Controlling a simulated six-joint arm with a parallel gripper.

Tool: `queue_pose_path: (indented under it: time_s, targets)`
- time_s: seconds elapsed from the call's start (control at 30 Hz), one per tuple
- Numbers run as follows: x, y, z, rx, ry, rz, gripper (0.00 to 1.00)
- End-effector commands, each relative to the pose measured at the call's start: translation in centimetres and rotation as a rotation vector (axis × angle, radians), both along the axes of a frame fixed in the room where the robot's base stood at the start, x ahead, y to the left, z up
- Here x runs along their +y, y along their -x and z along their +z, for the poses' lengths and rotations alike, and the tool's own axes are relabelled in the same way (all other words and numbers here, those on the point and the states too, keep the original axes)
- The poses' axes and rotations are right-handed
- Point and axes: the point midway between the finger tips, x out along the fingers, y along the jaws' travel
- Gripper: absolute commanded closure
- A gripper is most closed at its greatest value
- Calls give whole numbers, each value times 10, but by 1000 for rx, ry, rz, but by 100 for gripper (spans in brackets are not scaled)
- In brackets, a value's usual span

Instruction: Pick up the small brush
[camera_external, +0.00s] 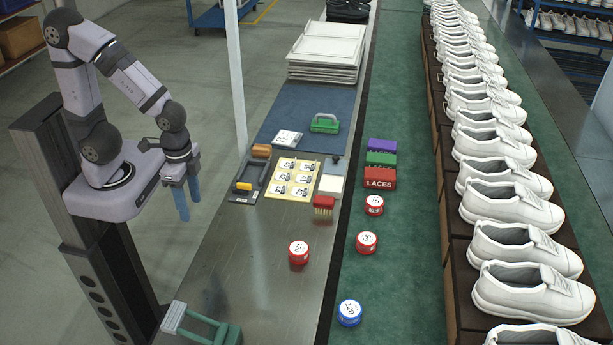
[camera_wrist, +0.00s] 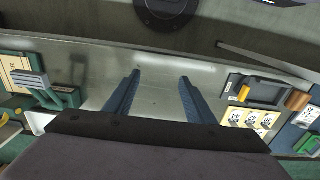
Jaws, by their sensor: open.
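A small red brush (camera_external: 323,203) with pale bristles stands on the metal bench in the external view, by the bench's right edge, near the label sheet. I cannot make it out in the wrist view. My gripper (camera_external: 182,202) hangs with its blue fingers pointing down, to the left of the brush and well apart from it. In the wrist view my gripper (camera_wrist: 157,76) has its two fingers spread, with only bare metal surface between them.
A yellow label sheet (camera_external: 291,180), a dark tray (camera_external: 250,178) and a red roll (camera_external: 299,252) are on the bench. Lace boxes (camera_external: 379,179) and shoes (camera_external: 512,210) stand to the right. The front middle bench is mostly clear.

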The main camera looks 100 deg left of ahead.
Motion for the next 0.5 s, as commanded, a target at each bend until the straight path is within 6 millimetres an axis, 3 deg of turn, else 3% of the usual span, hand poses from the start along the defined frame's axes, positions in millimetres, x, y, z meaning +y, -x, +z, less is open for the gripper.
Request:
queue_pose_path:
  time_s: [0.3, 0.37, 0.5]
  targets:
    - [4, -4, -4, -12, -6, 5, 50]
    - [9, -12, -10, -34, -16, 12, 50]
    - [34, -45, -31, -136, -58, 40, 50]
